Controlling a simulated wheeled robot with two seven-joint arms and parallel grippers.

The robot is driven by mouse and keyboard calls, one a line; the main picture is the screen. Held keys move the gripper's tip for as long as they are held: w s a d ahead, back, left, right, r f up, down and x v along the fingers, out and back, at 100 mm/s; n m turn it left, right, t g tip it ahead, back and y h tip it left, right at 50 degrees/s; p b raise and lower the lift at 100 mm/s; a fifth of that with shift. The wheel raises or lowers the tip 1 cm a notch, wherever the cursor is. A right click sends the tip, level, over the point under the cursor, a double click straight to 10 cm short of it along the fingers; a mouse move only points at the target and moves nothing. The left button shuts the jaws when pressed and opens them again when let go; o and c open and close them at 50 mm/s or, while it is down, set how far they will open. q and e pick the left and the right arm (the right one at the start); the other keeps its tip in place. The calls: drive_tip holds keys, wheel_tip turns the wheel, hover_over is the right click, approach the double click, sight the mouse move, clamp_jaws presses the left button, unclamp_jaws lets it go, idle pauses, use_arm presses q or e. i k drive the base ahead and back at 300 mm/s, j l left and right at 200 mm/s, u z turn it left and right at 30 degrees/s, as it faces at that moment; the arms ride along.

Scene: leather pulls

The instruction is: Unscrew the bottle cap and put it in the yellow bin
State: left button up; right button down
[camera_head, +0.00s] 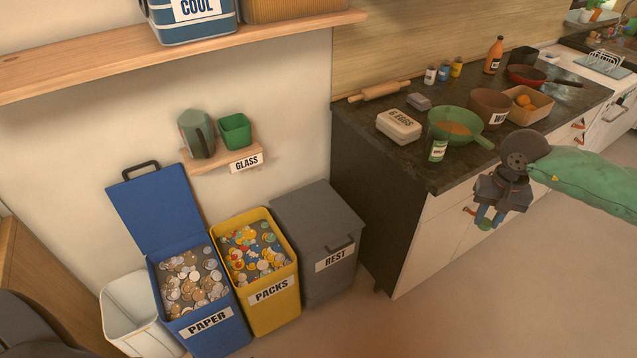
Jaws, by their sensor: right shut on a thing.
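My right gripper (490,218) hangs in front of the counter's drawers, pointing down, with its blue fingers shut on a small green piece that looks like the bottle cap (485,224). The fingers partly hide the cap. A small green bottle with a white label (438,151) stands upright near the counter's front edge, left of the gripper and apart from it. The yellow bin (277,319), labelled PACKS, stands open on the floor at lower middle, well left of the gripper, filled with mixed round pieces. My left gripper is out of view.
An open blue PAPER bin (222,338) stands left of the yellow bin, and a closed grey REST bin (319,285) right of it. The floor before the drawers is clear.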

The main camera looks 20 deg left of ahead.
sight(440, 129)
drive_tip(key=i+j+u, duration=0.1)
drive_tip(key=u, duration=0.25)
drive_tip(key=i+j+u, duration=0.1)
drive_tip(key=u, duration=0.25)
drive_tip(key=i+j+u, duration=0.1)
drive_tip(key=u, duration=0.25)
drive_tip(key=i, duration=0.2)
